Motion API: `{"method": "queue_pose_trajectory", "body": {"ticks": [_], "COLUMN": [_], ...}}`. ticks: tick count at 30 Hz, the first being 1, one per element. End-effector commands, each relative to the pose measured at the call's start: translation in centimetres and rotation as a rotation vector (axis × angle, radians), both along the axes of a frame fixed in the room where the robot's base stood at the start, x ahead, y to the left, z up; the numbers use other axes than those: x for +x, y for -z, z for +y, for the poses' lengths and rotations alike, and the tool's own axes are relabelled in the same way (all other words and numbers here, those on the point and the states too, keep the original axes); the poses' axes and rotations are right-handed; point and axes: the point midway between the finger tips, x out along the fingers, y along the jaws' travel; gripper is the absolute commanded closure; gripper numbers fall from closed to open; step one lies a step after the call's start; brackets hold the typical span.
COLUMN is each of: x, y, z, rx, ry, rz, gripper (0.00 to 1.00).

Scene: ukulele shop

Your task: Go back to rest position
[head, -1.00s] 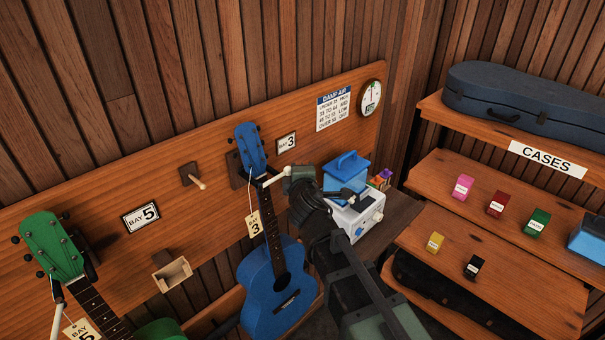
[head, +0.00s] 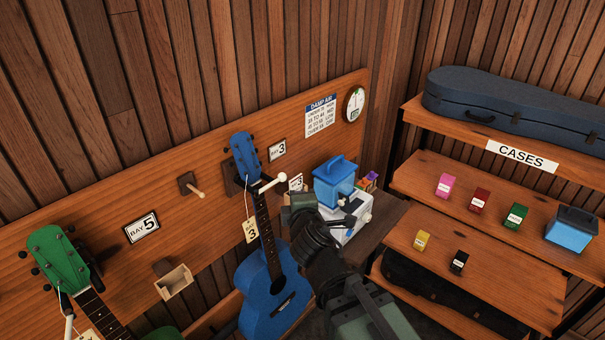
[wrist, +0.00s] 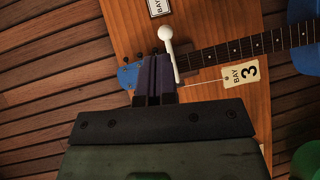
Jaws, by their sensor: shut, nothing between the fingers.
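My gripper (wrist: 155,80) is in the wrist view with its two dark fingers together and nothing between them. It is in front of the blue ukulele's headstock (wrist: 128,76), and a white peg with a ball end (wrist: 165,34) shows right beside the fingers. Whether they touch it I cannot tell. In the head view, my arm reaches up from the bottom, its end close to the right of the blue ukulele (head: 264,290). The fingertips are hard to make out there. The BAY 3 tag (head: 251,230) hangs at the neck and shows in the wrist view (wrist: 240,79).
An empty wooden peg (head: 192,187) and small wooden box (head: 173,281) are between. A white device (head: 358,215) with a blue container (head: 335,187) stands behind my arm. Case shelves (head: 440,185) fill the right.

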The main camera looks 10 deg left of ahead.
Motion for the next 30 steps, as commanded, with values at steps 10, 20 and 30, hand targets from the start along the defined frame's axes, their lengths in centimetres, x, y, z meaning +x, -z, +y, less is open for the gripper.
{"method": "queue_pose_trajectory", "body": {"ticks": [10,20,30], "x": [-1.9,-9.9,-9.7], "y": [10.7,31.0,31.1], "z": [-8.3,-25.3,-28.2], "rx": [0.372,0.871,0.921], "ry": [0.589,1.497,1.549], "rz": [0.563,1.300,1.274], "gripper": [1.00,1.00,1.00]}}
